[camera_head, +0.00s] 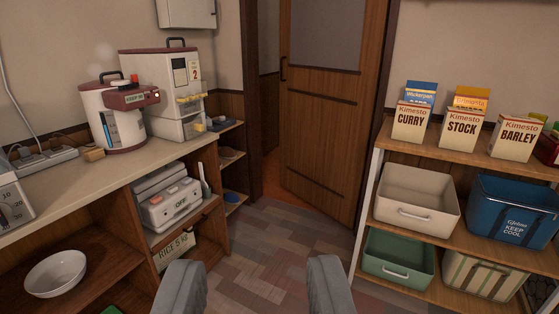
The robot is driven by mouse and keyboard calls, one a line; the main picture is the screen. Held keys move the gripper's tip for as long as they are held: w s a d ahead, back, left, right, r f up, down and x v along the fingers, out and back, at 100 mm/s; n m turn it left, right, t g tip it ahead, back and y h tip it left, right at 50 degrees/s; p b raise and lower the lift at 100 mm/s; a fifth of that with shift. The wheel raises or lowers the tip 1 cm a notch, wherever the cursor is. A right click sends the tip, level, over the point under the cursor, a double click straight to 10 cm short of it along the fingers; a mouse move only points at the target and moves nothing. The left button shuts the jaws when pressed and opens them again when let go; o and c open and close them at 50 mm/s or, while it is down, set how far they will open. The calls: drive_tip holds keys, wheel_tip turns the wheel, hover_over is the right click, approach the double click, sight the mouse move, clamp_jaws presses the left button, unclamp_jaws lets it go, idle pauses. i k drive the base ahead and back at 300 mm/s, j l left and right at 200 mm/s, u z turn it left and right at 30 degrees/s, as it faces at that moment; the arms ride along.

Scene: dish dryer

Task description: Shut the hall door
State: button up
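The hall door (322,110) is a brown wooden door with a grey upper panel and dark cross bars. It stands partly open at the back of the room, with a gap on its left side where the hall floor shows. A dark handle (284,69) is near its left edge. My gripper (253,290) is at the bottom of the view, its two grey fingers wide apart and nothing between them. It is well short of the door, with patterned floor between.
A counter (100,172) with kitchen appliances runs along the left. Low shelves (130,262) below hold a white bowl (56,273). On the right, a shelf unit (368,190) holds cartons and bins. The patterned floor (285,240) between them is clear up to the door.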

sight(331, 51)
drive_tip(key=i+l, duration=0.15)
drive_tip(key=i, duration=0.75)
drive_tip(key=i+l, duration=0.15)
drive_tip(key=i, duration=1.8)
drive_tip(key=i+z, duration=0.15)
drive_tip(key=i, duration=0.8)
drive_tip(key=i+l+u, duration=0.15)
drive_tip(key=i, duration=0.3)
drive_tip(key=i+l+u, duration=0.15)
drive_tip(key=i+l, duration=0.25)
